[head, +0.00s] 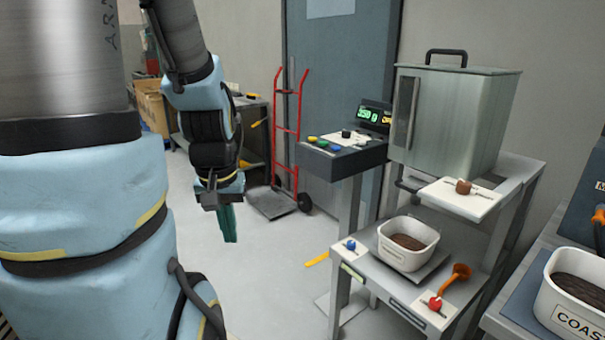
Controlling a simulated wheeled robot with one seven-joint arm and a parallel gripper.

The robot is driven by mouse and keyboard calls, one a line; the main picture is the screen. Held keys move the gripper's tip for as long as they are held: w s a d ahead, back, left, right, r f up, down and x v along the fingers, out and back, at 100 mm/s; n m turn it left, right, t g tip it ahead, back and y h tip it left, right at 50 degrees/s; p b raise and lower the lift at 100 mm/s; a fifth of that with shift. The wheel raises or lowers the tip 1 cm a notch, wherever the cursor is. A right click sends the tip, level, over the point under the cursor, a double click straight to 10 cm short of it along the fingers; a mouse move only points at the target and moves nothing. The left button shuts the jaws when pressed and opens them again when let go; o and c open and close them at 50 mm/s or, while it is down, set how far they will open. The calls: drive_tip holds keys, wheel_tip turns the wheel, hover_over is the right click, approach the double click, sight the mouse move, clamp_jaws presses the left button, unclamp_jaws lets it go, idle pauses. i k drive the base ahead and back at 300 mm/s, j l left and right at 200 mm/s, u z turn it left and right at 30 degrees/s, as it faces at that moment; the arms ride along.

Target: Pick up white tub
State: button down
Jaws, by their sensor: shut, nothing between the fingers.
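A white tub (405,257) with dark brown contents stands upright on a grey plate on the lower shelf of the metal stand. A second white tub (572,318), with a label reading "COAS" where the frame cuts it, stands at the right edge and also holds dark brown contents. My gripper (230,224) hangs pointing down left of the stand, over the floor, well apart from both tubs. Its green fingers are together and empty.
An orange scoop (455,280) lies right of the shelf tub, near a red knob (435,303). A lidded metal bin (455,120) stands above and a control panel (345,145) at its left. A red hand truck (290,130) stands behind. Floor between gripper and stand is mostly clear.

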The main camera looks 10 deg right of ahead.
sight(407, 244)
drive_tip(key=k+l+u, duration=0.2)
drive_tip(key=l, duration=0.2)
drive_tip(key=k+l+u, duration=0.2)
drive_tip(key=l, duration=0.25)
drive_tip(key=k+l+u, duration=0.2)
drive_tip(key=l, duration=0.15)
drive_tip(key=i+l, duration=0.05)
drive_tip(key=i, duration=0.05)
